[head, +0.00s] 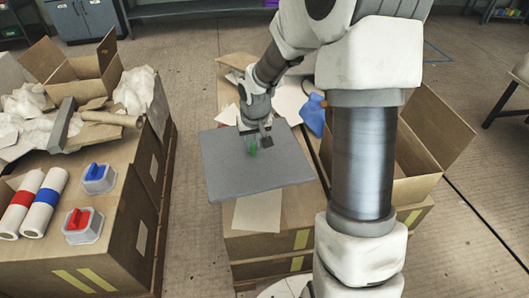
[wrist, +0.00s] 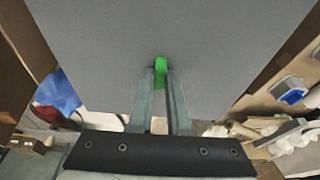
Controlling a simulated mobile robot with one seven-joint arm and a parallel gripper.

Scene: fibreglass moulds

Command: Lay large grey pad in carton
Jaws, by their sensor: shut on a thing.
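The large grey pad (head: 228,170) is a flat square board with a small green grip (head: 252,151) near its middle. My gripper (head: 258,142) is shut on the green grip, and the pad lies roughly level over a cardboard stack; I cannot tell whether it touches it. In the wrist view the pad (wrist: 210,40) fills the upper middle and the fingers (wrist: 160,82) close on the green grip (wrist: 161,70). An open carton (head: 446,129) stands to the right, partly hidden behind my arm. A smaller open carton (head: 82,75) stands at the back left.
Left, a cardboard-topped stand (head: 125,205) holds red and blue rolls, two handled blocks (head: 97,178) (head: 83,226), crumpled white material (head: 137,90) and a brown tube (head: 112,119). A blue item (head: 313,115) lies between pad and right carton. Floor shows between the left and middle stacks.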

